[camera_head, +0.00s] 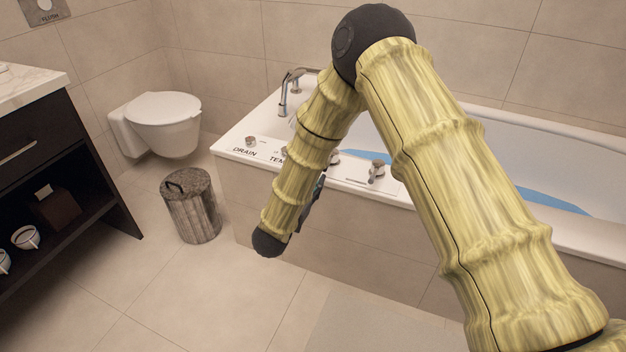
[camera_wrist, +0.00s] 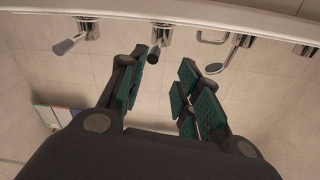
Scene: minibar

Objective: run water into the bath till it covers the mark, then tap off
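The white bath (camera_head: 480,125) stands along the back wall and holds blue water (camera_head: 550,200), partly hidden by my arm. No level mark shows. A chrome spout (camera_head: 290,85) rises at its left end; I cannot tell whether water runs from it. On the front rim are a knob by the word DRAIN (camera_head: 250,141), a partly hidden TEMP label (camera_head: 277,160) and a lever handle (camera_head: 377,171). In the wrist view, my gripper (camera_wrist: 170,68) is open with green pads, below a dark-tipped handle (camera_wrist: 157,42). Its left fingertip is near that handle; contact is unclear.
In the wrist view, other handles (camera_wrist: 80,37) (camera_wrist: 233,46) flank the dark-tipped one. A wood-patterned bin (camera_head: 192,207), a toilet (camera_head: 162,122) and a dark cabinet (camera_head: 60,160) stand to the left. A grey mat (camera_head: 375,327) lies on the floor before the bath.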

